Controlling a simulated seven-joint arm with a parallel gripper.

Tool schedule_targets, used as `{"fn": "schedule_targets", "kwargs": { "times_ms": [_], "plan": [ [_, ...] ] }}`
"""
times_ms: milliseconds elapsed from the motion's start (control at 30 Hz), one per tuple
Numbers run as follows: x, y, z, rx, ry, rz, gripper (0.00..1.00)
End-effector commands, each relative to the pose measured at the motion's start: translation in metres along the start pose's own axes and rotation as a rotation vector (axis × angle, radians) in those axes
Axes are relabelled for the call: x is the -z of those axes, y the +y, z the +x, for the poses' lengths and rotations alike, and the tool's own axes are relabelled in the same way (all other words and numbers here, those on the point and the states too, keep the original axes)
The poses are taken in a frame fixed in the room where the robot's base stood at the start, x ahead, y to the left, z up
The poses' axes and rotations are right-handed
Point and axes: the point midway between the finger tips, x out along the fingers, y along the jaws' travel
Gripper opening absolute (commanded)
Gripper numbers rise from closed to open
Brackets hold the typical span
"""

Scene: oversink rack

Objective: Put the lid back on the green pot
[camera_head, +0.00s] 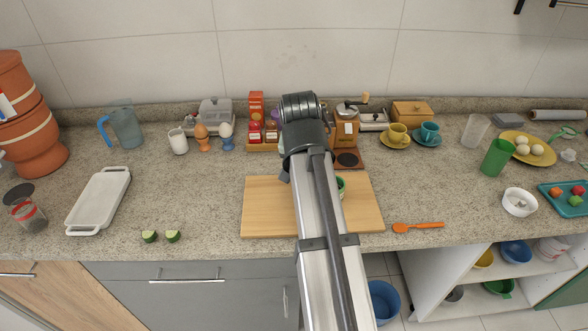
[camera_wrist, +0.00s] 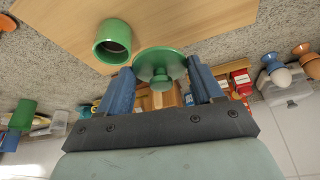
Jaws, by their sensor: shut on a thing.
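The green pot (camera_wrist: 112,42) stands open on the wooden board, its dark inside showing in the wrist view. In the head view only a green sliver of the pot (camera_head: 341,187) shows beside my arm. My gripper (camera_wrist: 161,66) has its two blue fingers on either side of the round green lid (camera_wrist: 160,62) and is shut on it. The lid's knob faces the wrist camera. The lid is beside the pot in the wrist view, apart from its opening. My arm hides the gripper's fingers and the lid in the head view.
The wooden board (camera_head: 268,208) lies at the counter's front. Behind it stand a coffee grinder (camera_head: 346,130), spice boxes (camera_head: 256,107) and egg cups (camera_head: 203,144). An orange spatula (camera_head: 420,227) lies to the right and cut green pieces (camera_head: 172,236) to the left. Counter on both sides has free room.

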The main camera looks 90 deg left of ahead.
Motion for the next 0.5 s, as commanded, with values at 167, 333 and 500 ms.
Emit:
{"fn": "schedule_targets", "kwargs": {
  "times_ms": [167,333,500],
  "plan": [
    [0.016,0.049,-0.004,-0.020,0.011,0.064,0.36],
    [0.026,0.079,-0.008,-0.019,0.014,0.098,0.36],
    [0.026,0.078,-0.011,0.010,0.001,0.022,0.36]
  ]
}}
